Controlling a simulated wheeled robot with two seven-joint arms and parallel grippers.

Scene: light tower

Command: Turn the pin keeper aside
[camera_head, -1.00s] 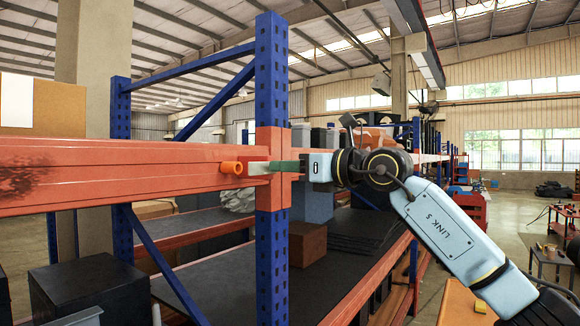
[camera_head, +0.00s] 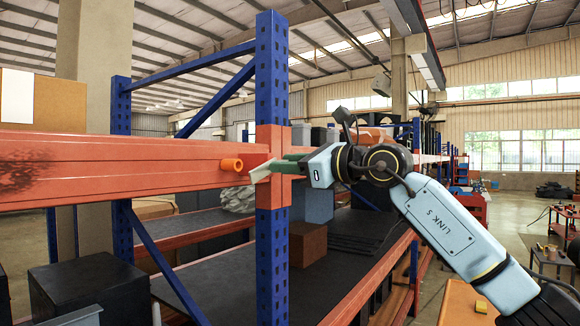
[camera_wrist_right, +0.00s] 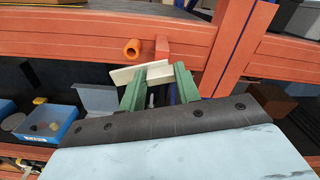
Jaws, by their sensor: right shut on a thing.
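The pin keeper is a pale plate (camera_head: 262,178) at the red beam joint, beside the orange pin (camera_head: 231,164), which sticks out of the beam. The plate slants, its left end lower than its right, and sits apart from the pin. My right gripper (camera_head: 283,165) comes in from the right, turned at the same slant. In the right wrist view its green fingers (camera_wrist_right: 158,88) are closed on the keeper (camera_wrist_right: 155,71), with the orange pin (camera_wrist_right: 132,47) and a red block (camera_wrist_right: 162,47) beyond it. My left gripper is not in view.
The red beam (camera_head: 110,172) runs left from the blue rack upright (camera_head: 271,90). Below are dark shelves and a brown box (camera_head: 307,243). In the right wrist view a blue bin (camera_wrist_right: 48,128) stands at the lower left.

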